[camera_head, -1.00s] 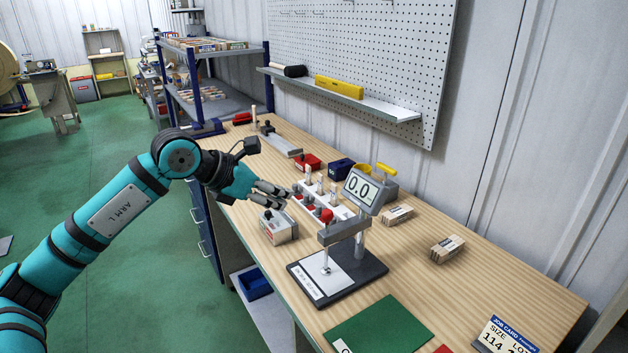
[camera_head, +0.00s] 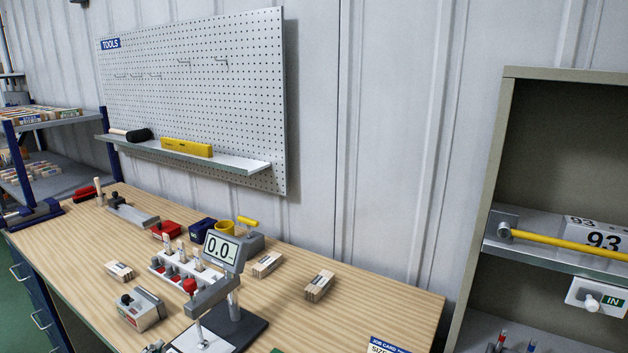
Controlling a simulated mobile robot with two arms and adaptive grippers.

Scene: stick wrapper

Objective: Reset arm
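A small grey piece at the bottom edge of the head view looks like a fingertip of my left gripper (camera_head: 153,347). The rest of that gripper and its arm are out of the picture, so its opening cannot be seen. It shows just below the grey box with a black knob (camera_head: 140,308) on the workbench. My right gripper is not in view. A gauge stand with a display reading 0.0 (camera_head: 220,248) stands on the bench (camera_head: 330,325). Wooden stick bundles lie left of the white peg rack (camera_head: 120,271) and right of the gauge (camera_head: 266,265), (camera_head: 319,286).
The white rack (camera_head: 160,265) holds several upright pegs. Red (camera_head: 166,231) and blue (camera_head: 203,230) bins stand behind it. A pegboard (camera_head: 200,90) with a shelf (camera_head: 225,160) is on the wall. A tall shelf unit (camera_head: 490,190) stands at the right. The bench's right end is mostly clear.

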